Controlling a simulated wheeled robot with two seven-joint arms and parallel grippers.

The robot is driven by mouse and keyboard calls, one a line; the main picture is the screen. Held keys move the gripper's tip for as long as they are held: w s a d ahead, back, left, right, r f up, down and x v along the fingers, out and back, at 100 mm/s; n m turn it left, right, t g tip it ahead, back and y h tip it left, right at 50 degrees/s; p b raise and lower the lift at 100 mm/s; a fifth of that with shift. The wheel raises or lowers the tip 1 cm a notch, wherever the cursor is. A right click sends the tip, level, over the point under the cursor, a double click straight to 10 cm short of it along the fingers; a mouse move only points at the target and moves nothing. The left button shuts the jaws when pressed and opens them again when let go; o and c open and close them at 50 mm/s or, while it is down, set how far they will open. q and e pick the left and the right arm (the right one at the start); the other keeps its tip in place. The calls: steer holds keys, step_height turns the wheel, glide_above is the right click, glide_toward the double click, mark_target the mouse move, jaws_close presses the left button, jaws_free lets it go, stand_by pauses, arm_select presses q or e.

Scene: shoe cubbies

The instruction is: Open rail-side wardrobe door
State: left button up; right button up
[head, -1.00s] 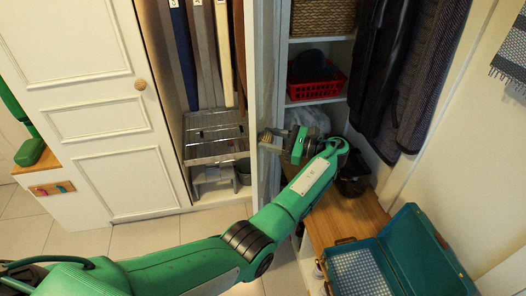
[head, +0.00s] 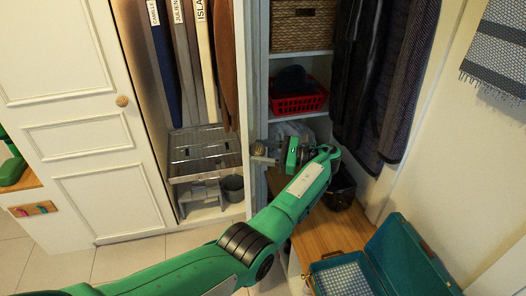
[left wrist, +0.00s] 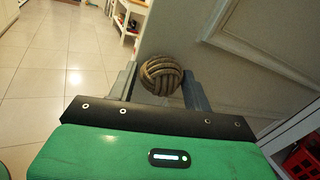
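The open wardrobe door (head: 249,60) shows nearly edge-on in the head view, as a narrow pale strip between the wardrobe interior and the shelves. Its round woven rope knob (head: 259,149) sits at my left gripper (head: 264,153). In the left wrist view the knob (left wrist: 161,75) lies between the two grey fingers of my left gripper (left wrist: 160,90), which appear closed against its sides. The pale door face (left wrist: 265,60) fills the upper right there. The other white wardrobe door (head: 75,130), with a knob (head: 122,101), looks closed. My right gripper is not in view.
Inside the wardrobe are hanging labelled garments (head: 185,60), a metal rack (head: 203,155) and a grey bucket (head: 233,188). A red basket (head: 298,103) is on the shelves. A teal open case (head: 400,255) stands on the wooden bench (head: 335,232). The tiled floor (left wrist: 60,60) is clear.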

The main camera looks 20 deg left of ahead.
arm_select(q)
step_height(320, 180, up, 9)
steer(key=shift+r, duration=0.1)
step_height(320, 180, up, 11)
steer(key=shift+b, duration=0.45)
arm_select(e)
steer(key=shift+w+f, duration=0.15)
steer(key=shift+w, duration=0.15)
